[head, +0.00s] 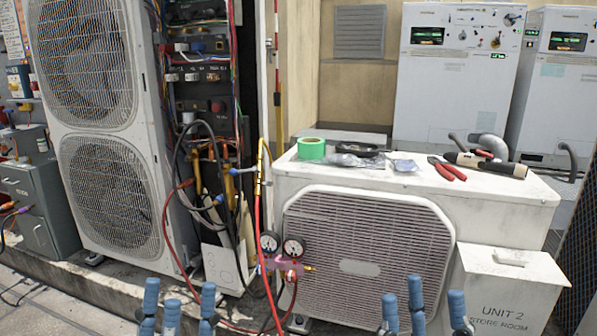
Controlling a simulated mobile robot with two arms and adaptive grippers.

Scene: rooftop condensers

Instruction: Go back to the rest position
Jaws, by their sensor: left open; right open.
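My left gripper (178,306) shows at the bottom edge, left of centre, with its blue fingertips pointing up and spread apart. It is open, with nothing seen between the fingers. My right gripper (424,308) shows at the bottom edge, right of centre, in front of the low white condenser (290,232). It is also open, and nothing shows between its blue fingertips. Only the finger ends of both grippers are in view; the rest lies below the frame.
Green tape (311,149), red-handled pliers (447,169) and other items lie on the low condenser. Gauges (281,246) with hoses hang at its front left. A tall two-fan unit (111,190) stands left. A white "UNIT 2 STORE ROOM" box (509,285) stands right.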

